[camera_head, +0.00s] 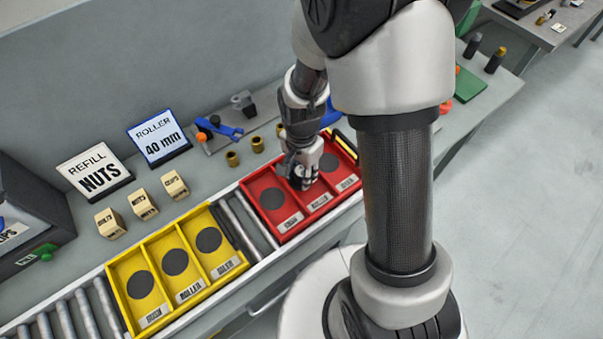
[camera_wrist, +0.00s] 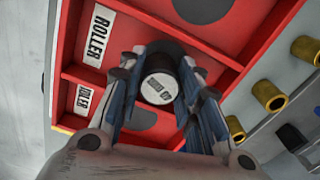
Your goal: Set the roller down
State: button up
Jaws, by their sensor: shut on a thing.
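The red carrier (camera_head: 260,182) has three compartments with dark round spots; its wall also shows in the wrist view (camera_wrist: 135,62). My gripper (camera_head: 302,182) reaches down into or just over its middle compartment, the one with the ROLLER label (camera_wrist: 96,36). In the wrist view my gripper (camera_wrist: 158,92) is shut on the roller (camera_wrist: 158,87), a dark cylinder with a pale, printed end face towards the camera. The roller covers the middle spot. Its lower end is hidden, so I cannot tell whether it touches the floor.
A yellow carrier (camera_head: 155,240) with three empty compartments stands to the left on the roller track (camera_head: 72,312). Signs reading ROLLER 40 mm (camera_head: 158,141) and REFILL NUTS (camera_head: 95,171) stand behind. Brass bushings (camera_wrist: 270,97) lie beside the red carrier.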

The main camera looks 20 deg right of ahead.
jog(key=shift+f, duration=0.2)
jog(key=o, duration=1.1)
jog(key=shift+o, duration=0.2)
notch_tip(320, 180, up, 13)
jog(key=p, duration=0.4)
notch_tip(320, 180, up, 10)
jog(key=n+t, duration=0.2)
jog(key=n, duration=0.3)
send_over(302, 171)
jog(key=s, duration=0.5)
jog(key=s+r+n+t, duration=0.2)
jog(key=s+r+n, duration=0.4)
jog(key=s, duration=0.4)
jog(key=shift+r+n+t, duration=0.25)
jog(key=shift+n+t, duration=0.05)
jog(key=shift+n, duration=0.1)
jog(key=shift+f, duration=0.1)
